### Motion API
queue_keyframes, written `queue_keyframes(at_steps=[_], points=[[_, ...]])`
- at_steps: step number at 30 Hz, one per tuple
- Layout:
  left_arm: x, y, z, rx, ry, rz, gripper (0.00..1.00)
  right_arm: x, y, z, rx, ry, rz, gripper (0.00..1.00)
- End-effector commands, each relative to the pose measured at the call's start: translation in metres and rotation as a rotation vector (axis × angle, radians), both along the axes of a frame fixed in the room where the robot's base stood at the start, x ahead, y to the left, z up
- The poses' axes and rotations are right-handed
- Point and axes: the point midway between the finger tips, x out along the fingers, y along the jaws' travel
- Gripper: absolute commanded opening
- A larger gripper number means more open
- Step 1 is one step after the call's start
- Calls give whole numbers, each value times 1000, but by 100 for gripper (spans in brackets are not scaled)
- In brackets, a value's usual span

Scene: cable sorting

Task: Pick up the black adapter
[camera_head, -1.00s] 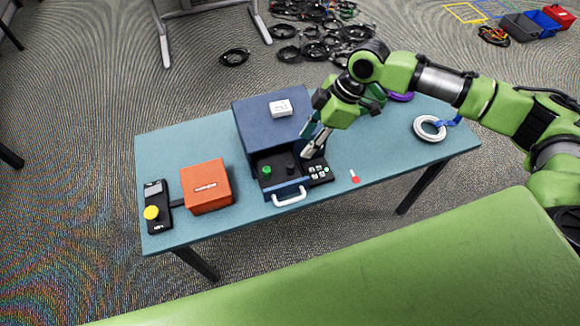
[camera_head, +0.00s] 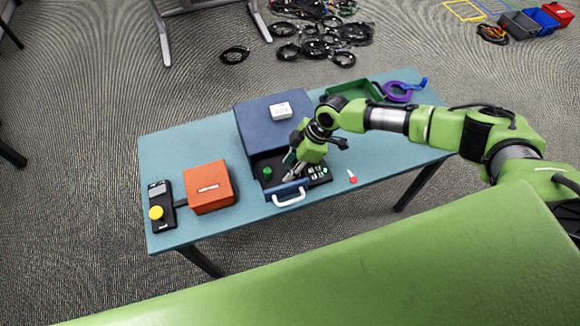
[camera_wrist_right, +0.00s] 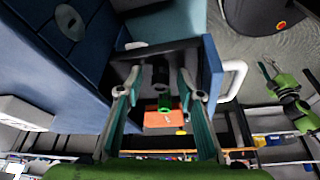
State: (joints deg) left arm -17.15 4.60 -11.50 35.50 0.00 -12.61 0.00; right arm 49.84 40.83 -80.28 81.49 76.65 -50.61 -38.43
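The blue box (camera_head: 268,122) on the table has its front drawer (camera_head: 287,187) pulled open. My right gripper (camera_head: 291,174) reaches down over the drawer and covers the black adapter in the head view. In the right wrist view the black adapter (camera_wrist_right: 160,76) lies in the drawer between the fingers of my open right gripper (camera_wrist_right: 159,84). No contact with it can be made out. A green adapter (camera_head: 267,172) sits left of the gripper in the drawer. A small green-and-black gripper (camera_wrist_right: 285,82), apparently my left one, is at the wrist view's right edge, its opening unclear.
The drawer's white handle (camera_head: 289,198) sticks out in front. A white device (camera_head: 280,109) lies on the box. An orange box (camera_head: 208,187) and a black device with a yellow knob (camera_head: 160,204) stand left. A green tray (camera_head: 352,90) and purple cable (camera_head: 397,93) are at the back right.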

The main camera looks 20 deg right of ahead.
Motion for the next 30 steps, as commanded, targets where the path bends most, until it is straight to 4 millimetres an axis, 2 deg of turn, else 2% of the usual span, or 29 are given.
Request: queue_keyframes(at_steps=[7, 11, 23, 26, 30], points=[[0, 0, 0, 0, 0, 0, 25, 0, 1, -2, 1, -1, 0, 34], [0, 0, 0, 0, 0, 0, 25, 0, 1, -2, 1, -1, 0, 0], [0, 0, 0, 0, 0, 0, 25, 1, 1, 0, 1, -1, 0, 0], [0, 0, -1, 0, 0, 1, 25, 1, 1, 5, 2, -3, -1, 0], [0, 0, -4, 0, 0, 1, 25, 2, 1, 22, 3, -4, 1, 0]])
